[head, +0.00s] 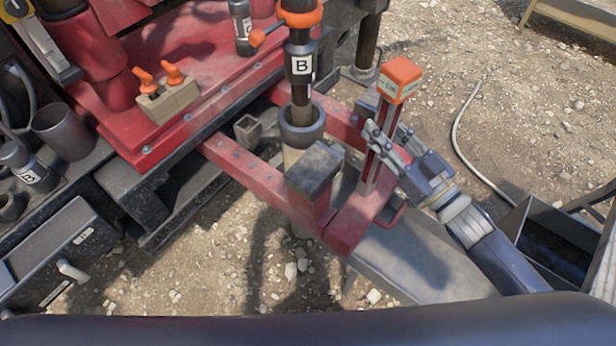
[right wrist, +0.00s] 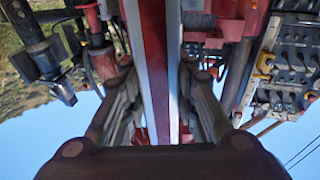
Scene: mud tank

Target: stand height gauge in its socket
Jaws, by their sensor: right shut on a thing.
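The height gauge (head: 403,74) is an upright red post with pale edges and an orange cap over a pale label band, right of centre in the head view. My right gripper (head: 384,147) is shut around its middle. In the right wrist view the red and pale post (right wrist: 156,70) runs between the fingers (right wrist: 160,130). Its lower end is over the red frame plate, and I cannot tell whether it touches. A small square open tube (head: 248,128) on the frame, left of the drill pipe, looks like a socket. My left gripper is not in view.
The drill pipe (head: 299,63) marked B stands in a dark collar (head: 301,128) left of the gauge. A dark-topped block (head: 315,166) stands close by. A grey bench (head: 430,262) lies below my right arm. Gravel ground is open at the upper right.

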